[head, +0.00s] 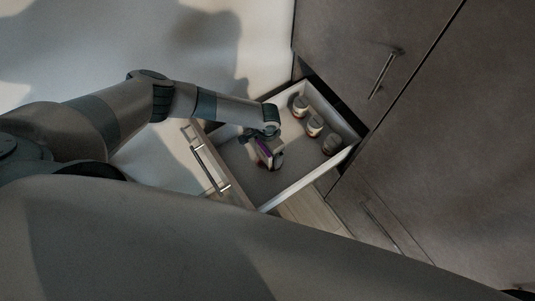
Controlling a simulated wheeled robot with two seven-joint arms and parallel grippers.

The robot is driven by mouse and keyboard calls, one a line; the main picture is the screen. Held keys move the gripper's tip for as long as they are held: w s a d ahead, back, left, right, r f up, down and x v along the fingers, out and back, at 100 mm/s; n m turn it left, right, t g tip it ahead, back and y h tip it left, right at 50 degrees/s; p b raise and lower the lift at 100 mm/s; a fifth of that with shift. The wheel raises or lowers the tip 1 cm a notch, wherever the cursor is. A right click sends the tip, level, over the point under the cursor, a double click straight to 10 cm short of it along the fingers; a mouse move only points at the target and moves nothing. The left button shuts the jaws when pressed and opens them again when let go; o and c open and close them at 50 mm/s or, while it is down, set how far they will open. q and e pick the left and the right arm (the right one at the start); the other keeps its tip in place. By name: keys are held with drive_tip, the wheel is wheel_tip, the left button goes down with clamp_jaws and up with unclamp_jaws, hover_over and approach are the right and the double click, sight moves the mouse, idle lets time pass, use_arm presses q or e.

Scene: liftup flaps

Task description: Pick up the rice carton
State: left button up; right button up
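A small carton with purple and white faces, which I take to be the rice carton (277,158), is in the open drawer (306,187). It looks tilted, and its upper part is partly covered by my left gripper. My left gripper (262,147) reaches down into the drawer from above, right at the carton. Its fingers are small and dark here, so I cannot tell whether they are closed on the carton or just around it. My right gripper is not in view.
Several jars stand in a row along the drawer's back side, including a middle jar (315,126). The drawer front has a metal bar handle (208,168). Dark cabinet fronts (440,130) rise behind and to the right. Drawer floor left of the carton is bare.

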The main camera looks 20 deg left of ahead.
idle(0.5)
use_arm(q)
drive_tip(key=c, duration=1.6)
drive_tip(key=shift+o, duration=0.2)
drive_tip(key=shift+r+b, duration=1)
drive_tip(key=shift+r, duration=4.05)
